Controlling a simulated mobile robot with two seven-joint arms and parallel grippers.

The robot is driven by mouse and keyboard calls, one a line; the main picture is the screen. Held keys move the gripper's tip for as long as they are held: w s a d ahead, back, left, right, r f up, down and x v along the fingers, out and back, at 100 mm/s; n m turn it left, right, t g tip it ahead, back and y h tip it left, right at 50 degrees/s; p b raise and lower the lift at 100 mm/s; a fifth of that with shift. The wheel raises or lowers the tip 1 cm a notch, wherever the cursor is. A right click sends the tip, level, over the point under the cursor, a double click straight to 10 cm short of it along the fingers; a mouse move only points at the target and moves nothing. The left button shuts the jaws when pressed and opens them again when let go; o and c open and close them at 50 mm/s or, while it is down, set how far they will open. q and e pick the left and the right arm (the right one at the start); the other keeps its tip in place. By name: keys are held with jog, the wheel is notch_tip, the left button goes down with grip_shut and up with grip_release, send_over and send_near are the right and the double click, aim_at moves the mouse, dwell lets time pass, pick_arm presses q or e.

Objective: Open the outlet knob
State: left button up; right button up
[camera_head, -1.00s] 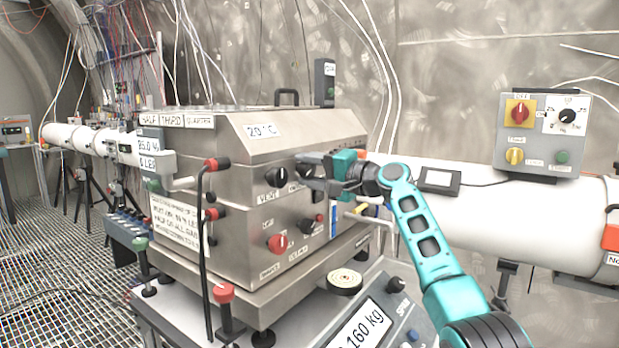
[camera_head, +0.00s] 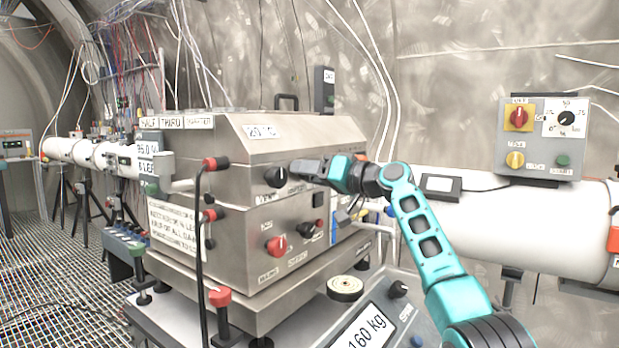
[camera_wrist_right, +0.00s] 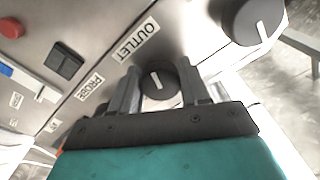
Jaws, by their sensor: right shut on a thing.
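The outlet knob (camera_wrist_right: 157,82), round and black with a white pointer line, shows in the right wrist view between my right gripper's fingers. The printed OUTLET label (camera_wrist_right: 136,40) is beside it. My right gripper (camera_wrist_right: 160,72) is shut on the knob, with one dark finger on each side. In the head view the right gripper (camera_head: 299,170) reaches from the right to the front of the steel box (camera_head: 230,160) and hides the outlet knob there. My left gripper is not in view.
Another black knob (camera_head: 276,176) sits close left of the gripper. A red knob (camera_head: 277,244) and a black knob (camera_head: 306,230) are lower on the panel. A scale display (camera_head: 365,330) lies below the box.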

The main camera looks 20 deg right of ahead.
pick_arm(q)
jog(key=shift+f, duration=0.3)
pick_arm(e)
jog(key=shift+f+n, duration=0.15)
jog(key=shift+n, duration=0.25)
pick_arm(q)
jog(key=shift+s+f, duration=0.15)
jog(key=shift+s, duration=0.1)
pick_arm(e)
jog(key=o, duration=1)
pick_arm(q)
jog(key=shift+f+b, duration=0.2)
jog(key=shift+b, duration=0.15)
pick_arm(e)
jog(key=shift+v, duration=6.45)
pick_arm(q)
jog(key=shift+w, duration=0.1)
